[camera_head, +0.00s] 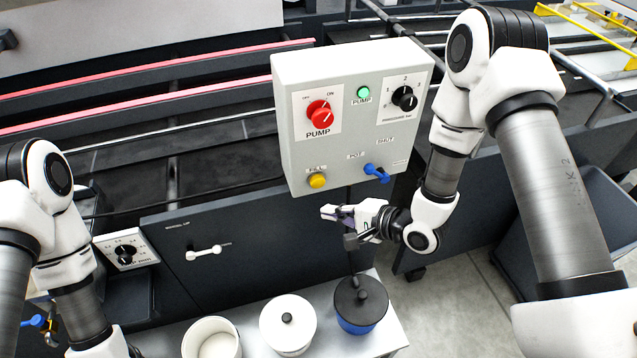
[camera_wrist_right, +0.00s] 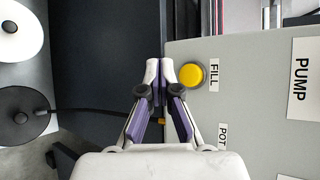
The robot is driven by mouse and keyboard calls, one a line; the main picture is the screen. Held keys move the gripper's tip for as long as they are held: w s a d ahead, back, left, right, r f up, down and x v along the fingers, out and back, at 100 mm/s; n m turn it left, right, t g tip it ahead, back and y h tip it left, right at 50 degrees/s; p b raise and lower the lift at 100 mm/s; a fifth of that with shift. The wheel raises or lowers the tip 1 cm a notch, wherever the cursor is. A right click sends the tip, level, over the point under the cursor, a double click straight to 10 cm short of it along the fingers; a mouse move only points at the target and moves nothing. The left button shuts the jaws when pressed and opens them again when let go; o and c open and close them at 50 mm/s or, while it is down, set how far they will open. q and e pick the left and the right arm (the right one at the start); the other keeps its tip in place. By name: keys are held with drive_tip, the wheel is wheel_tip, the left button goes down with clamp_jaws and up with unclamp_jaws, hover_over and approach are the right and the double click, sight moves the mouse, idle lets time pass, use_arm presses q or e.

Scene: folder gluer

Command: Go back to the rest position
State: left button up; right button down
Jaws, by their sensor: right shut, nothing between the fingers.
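My right gripper (camera_head: 332,212) is in front of the lower edge of the grey pump control box (camera_head: 355,140), below the yellow FILL button (camera_head: 317,180). Its fingers are together with nothing between them. In the right wrist view the closed fingertips (camera_wrist_right: 160,70) appear just left of the yellow button (camera_wrist_right: 191,75); I cannot tell whether they touch the box. My left arm (camera_head: 75,290) comes in at the lower left; its gripper is out of the frame.
The box carries a red PUMP knob (camera_head: 319,113), a green lamp (camera_head: 364,93), a black pressure knob (camera_head: 405,98) and a blue lever (camera_head: 377,172). Below stand a white open pot (camera_head: 212,340), a white lidded pot (camera_head: 287,325) and a blue pot with black lid (camera_head: 360,305).

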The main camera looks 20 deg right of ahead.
drive_tip(key=s+d+f+n+g+h+b, duration=0.1)
drive_tip(key=s+d+f+g+h+b, duration=0.2)
drive_tip(key=s+f, duration=0.95)
drive_tip(key=s+d+f+n+g+h, duration=0.2)
drive_tip(key=s+d+f+n+g, duration=0.1)
drive_tip(key=s+n, duration=0.3)
drive_tip(key=s+d+f+n+g+h, duration=0.3)
drive_tip(key=s+n, duration=0.3)
drive_tip(key=shift+s+d+f+g+h+p, duration=0.15)
drive_tip(key=shift+s+g+h+p, duration=0.05)
drive_tip(key=shift+g+h+p, duration=0.15)
